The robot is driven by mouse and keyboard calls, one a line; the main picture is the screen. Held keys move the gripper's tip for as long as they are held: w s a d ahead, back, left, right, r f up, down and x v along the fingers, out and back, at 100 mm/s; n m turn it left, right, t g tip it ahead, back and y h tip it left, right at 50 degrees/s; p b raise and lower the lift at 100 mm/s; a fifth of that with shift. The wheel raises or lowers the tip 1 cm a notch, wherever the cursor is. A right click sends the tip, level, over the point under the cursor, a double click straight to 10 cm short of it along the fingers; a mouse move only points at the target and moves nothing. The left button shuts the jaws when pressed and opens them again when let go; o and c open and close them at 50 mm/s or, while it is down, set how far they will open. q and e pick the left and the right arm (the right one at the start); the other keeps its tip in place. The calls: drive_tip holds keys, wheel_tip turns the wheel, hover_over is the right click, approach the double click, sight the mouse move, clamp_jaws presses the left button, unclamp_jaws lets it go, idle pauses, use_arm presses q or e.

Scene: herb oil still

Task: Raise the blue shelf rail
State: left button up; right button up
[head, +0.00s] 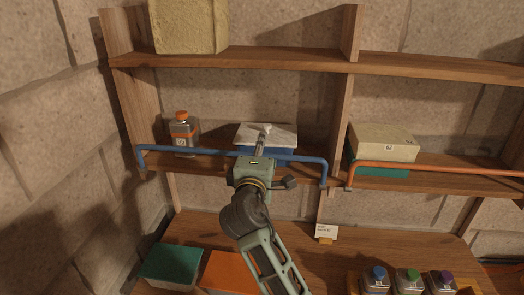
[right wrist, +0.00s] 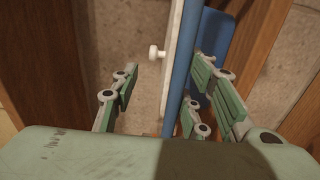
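The blue shelf rail (head: 205,153) runs along the front of the left middle shelf, with a bent end down at each side. My right gripper (head: 262,140) is at the middle of the rail, in front of a blue box with a pale lid (head: 283,135). In the right wrist view its fingers (right wrist: 165,78) are spread, with the blue rail (right wrist: 182,62) passing between them, nearer the right finger. I cannot tell whether a finger touches it. My left gripper is out of view.
An orange-capped bottle (head: 182,134) stands behind the rail's left part. An orange rail (head: 430,167) fronts the right shelf, before a beige-topped box (head: 384,142). Below, the counter holds a green box (head: 171,264), an orange box (head: 225,270) and several capped bottles (head: 408,279).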

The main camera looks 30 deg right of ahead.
drive_tip(key=v, duration=0.9)
drive_tip(key=shift+f, duration=0.2)
